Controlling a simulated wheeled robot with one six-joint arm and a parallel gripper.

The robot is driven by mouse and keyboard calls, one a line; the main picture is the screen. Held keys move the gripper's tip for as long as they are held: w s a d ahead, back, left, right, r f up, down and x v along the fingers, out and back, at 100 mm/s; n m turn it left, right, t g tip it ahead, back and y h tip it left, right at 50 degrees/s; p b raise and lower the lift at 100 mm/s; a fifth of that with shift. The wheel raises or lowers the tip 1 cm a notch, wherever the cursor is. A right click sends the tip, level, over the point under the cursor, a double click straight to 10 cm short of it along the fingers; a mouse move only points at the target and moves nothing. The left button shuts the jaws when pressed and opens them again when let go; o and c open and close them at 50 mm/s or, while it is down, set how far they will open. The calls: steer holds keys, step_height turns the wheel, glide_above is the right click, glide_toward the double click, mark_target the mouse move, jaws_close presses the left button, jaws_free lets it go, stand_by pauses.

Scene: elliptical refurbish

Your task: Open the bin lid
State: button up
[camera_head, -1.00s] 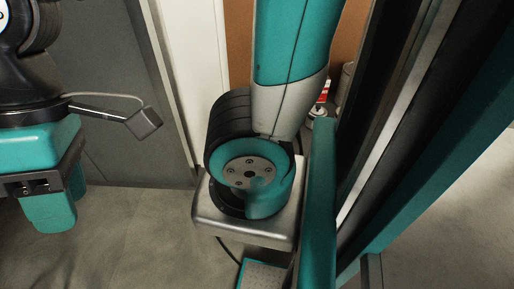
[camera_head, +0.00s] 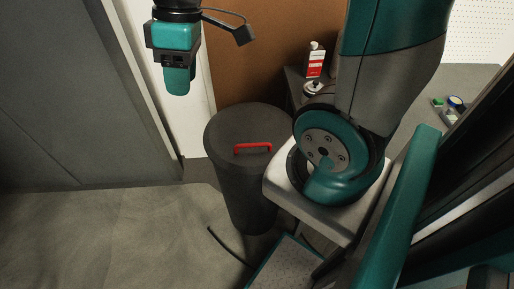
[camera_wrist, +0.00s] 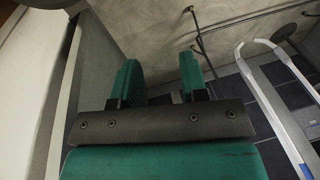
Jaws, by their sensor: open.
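The bin (camera_head: 245,192) is a dark grey, tapered round bin standing upright on the floor in the head view. Its round dark lid (camera_head: 238,125) lies closed on top and has a red bar handle (camera_head: 253,148). My gripper (camera_head: 177,84) is teal and black, at the upper left of the bin in the picture, apart from the lid and handle. In the wrist view its two teal fingers (camera_wrist: 163,78) stand apart with nothing between them. The red handle does not show in the wrist view.
A grey cabinet or door (camera_head: 60,100) stands at the left. A counter (camera_head: 455,85) at the right holds a red-and-white bottle (camera_head: 314,60) and small items. The floor (camera_head: 110,230) at front left is clear. A blue-and-white frame (camera_wrist: 268,95) shows in the wrist view.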

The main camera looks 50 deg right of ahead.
steer(key=w+d+f+b, duration=0.3)
steer(key=d+f+b, duration=0.2)
steer(key=d+f, duration=0.65)
steer(key=g+h+b, duration=0.1)
steer(key=b, duration=0.1)
glide_above(250, 140)
steer(key=a, duration=0.2)
step_height(250, 140, down, 5)
steer(key=shift+n, duration=0.4)
steer(key=s+f, duration=0.1)
steer(key=f, duration=0.4)
steer(key=s+a+f+b, duration=0.1)
steer(key=f, duration=0.5)
steer(key=s+f, duration=0.1)
steer(key=f, duration=0.5)
steer(key=shift+a+f+b, duration=0.1)
steer(key=shift+a+b, duration=0.25)
jaws_close()
